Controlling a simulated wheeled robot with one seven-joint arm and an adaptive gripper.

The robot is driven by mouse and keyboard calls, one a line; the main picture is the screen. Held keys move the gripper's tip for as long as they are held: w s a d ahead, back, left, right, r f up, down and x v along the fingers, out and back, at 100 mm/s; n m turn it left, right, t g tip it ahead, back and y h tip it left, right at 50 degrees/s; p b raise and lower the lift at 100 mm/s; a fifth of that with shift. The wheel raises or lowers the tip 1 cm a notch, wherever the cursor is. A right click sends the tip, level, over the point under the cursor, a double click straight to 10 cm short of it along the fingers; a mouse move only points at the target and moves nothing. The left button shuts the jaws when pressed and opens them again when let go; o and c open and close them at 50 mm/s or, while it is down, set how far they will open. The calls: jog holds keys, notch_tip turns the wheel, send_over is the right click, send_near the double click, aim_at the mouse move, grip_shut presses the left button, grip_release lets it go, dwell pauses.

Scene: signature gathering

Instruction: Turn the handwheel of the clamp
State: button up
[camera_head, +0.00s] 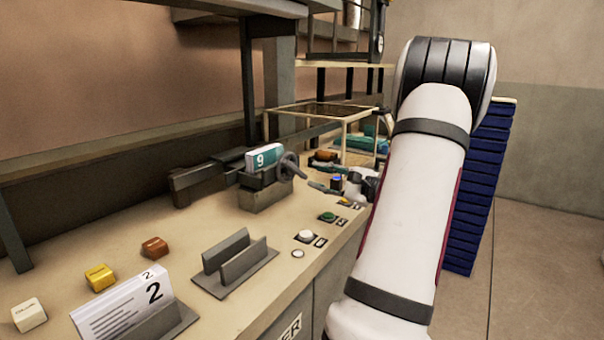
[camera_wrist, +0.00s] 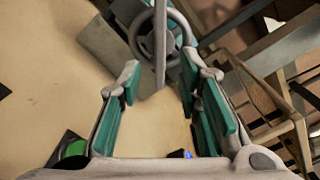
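The grey clamp (camera_head: 262,197) stands on the bench and holds a teal and white block marked 9 (camera_head: 264,158). Its dark handwheel (camera_head: 289,165) faces right, toward my gripper (camera_head: 318,176). In the wrist view the spoked handwheel (camera_wrist: 142,46) is at the top, just beyond the fingertips. A thin grey bar (camera_wrist: 160,60), apparently the wheel's handle, reaches down between the fingers. My gripper (camera_wrist: 160,72) is open, with teal pads on either side of the bar. I see a gap on both sides; contact is not visible.
A wood-framed glass case (camera_head: 325,112) stands behind the gripper, close on the right in the wrist view. A green button (camera_head: 327,217) and a white button (camera_head: 306,236) sit along the bench's front edge. A grey slotted holder (camera_head: 236,262) is nearer.

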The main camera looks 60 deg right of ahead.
aim_at(299, 171)
jog(key=w, duration=0.5)
jog(key=shift+w+d, duration=0.35)
jog(key=shift+w, duration=0.05)
grip_shut()
